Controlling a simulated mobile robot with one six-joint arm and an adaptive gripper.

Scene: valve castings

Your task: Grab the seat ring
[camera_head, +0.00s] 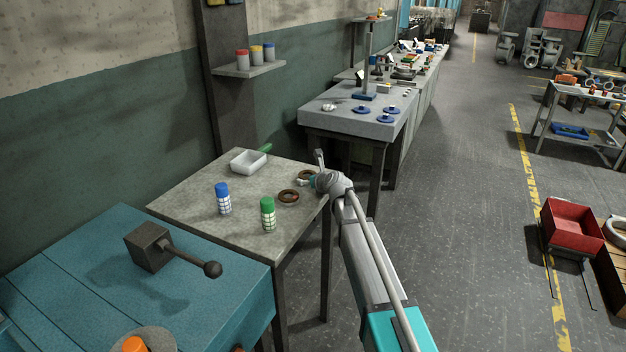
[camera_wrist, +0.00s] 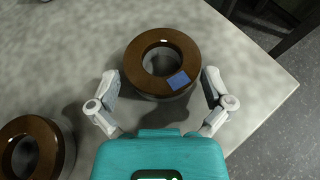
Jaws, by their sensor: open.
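A brown seat ring (camera_wrist: 135,55) with a grey lower part and a blue square patch lies on the grey table near its corner in the wrist view. My gripper (camera_wrist: 161,82) is open, with one finger on each side of the ring's near edge; I cannot tell whether they touch it. A second, similar brown ring (camera_wrist: 62,150) lies at the lower left, cut off by the frame. In the head view the second ring (camera_head: 289,197) lies in the open, while the first ring (camera_head: 303,175) is partly hidden by my gripper (camera_head: 312,180).
The grey table (camera_head: 180,200) also holds a white tray (camera_head: 240,165), a blue-capped jar (camera_head: 223,198) and a green-capped jar (camera_head: 268,214). A teal bench (camera_head: 60,270) with a dark block and lever (camera_head: 150,248) stands nearer.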

